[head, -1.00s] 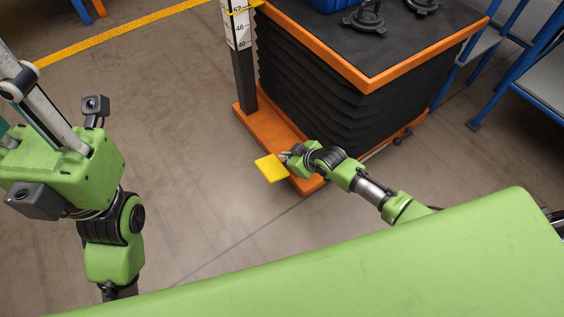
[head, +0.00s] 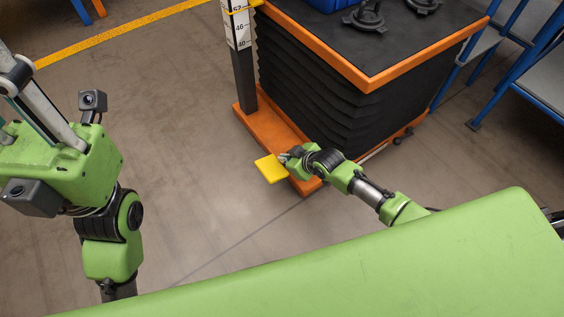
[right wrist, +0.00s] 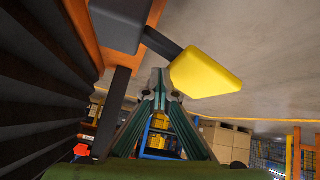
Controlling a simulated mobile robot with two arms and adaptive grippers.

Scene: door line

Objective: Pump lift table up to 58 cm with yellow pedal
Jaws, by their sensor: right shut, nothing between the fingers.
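The lift table has a black top with an orange rim (head: 372,84) above black bellows (head: 312,100). A yellow pointer (head: 243,7) sits near the 52 mark of the white scale (head: 238,28). The yellow pedal (head: 269,169) sticks out beside the orange base; in the right wrist view the pedal (right wrist: 207,72) is on a dark lever. My right gripper (head: 285,157) is shut and empty, its tips (right wrist: 160,76) close beside the pedal; I cannot tell whether they touch. My left gripper (head: 22,85) is partly in view at upper left, clear of the table; its opening is unclear.
A blue bin (head: 330,4) and dark metal parts (head: 366,16) lie on the table top. Blue-framed shelving (head: 535,85) stands at the right. A yellow floor line (head: 130,32) crosses the upper left. The floor left of the pedal is clear.

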